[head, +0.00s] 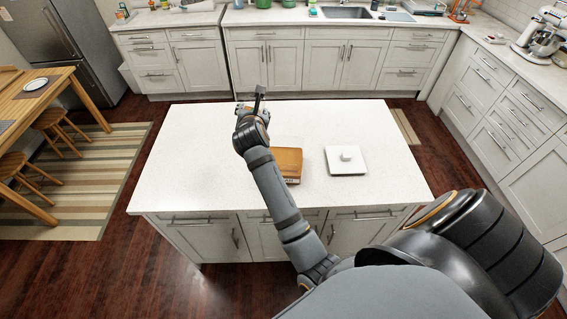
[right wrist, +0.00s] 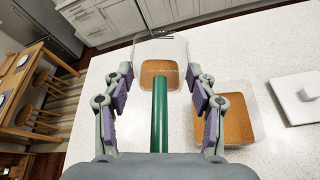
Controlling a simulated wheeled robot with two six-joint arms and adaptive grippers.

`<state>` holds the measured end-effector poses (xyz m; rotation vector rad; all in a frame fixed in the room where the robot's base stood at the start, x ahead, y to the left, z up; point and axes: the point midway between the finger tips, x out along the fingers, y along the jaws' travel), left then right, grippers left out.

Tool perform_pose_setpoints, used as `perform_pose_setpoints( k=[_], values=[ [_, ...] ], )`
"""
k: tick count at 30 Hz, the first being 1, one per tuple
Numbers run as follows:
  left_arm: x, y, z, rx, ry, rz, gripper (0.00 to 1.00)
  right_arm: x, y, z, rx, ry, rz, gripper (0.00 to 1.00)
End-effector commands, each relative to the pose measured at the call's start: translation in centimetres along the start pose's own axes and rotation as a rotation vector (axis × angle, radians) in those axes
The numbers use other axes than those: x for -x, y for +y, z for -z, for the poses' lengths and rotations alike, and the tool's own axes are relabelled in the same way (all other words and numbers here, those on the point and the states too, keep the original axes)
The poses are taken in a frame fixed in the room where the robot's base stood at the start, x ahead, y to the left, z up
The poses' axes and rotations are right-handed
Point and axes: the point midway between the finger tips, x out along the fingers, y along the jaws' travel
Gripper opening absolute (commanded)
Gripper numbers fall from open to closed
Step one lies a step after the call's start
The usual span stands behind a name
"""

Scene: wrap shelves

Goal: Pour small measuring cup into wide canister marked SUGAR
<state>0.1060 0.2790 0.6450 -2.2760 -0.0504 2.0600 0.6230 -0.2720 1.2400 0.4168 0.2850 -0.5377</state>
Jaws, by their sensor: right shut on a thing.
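My right gripper (head: 257,98) is over the far part of the island, left of and beyond the canister. In the right wrist view the right gripper (right wrist: 160,78) has its fingers shut on the clear measuring cup (right wrist: 160,48), which holds brown contents. A green bar, apparently its handle, runs between the fingers toward the palm. The wide canister (head: 287,163), clear with brown contents, stands on the island; its label is partly hidden by my right arm. The canister also shows in the right wrist view (right wrist: 237,122), right of the gripper and apart from the cup. My left gripper is out of view.
A white square lid with a knob (head: 346,161) lies on the island (head: 190,160), right of the canister. The island's left side is clear. Counters with cabinets (head: 330,50) run behind and to the right. A wooden table (head: 35,95) with stools stands at left.

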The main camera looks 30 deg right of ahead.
Motion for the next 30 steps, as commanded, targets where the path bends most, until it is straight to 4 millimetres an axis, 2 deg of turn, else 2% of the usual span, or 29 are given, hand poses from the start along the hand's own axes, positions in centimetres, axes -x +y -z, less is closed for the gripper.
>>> perform_pose_setpoints(
  k=[7,16,30],
  values=[
    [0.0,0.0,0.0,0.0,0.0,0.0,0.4,0.0,-0.1,-0.1,0.0,-0.001,0.0,0.22],
    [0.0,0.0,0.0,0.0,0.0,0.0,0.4,1.0,0.8,-2.5,-0.002,-0.001,-0.002,0.22],
    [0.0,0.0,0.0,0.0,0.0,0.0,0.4,1.0,0.8,-2.5,0.0,-0.001,-0.001,0.22]
  ],
)
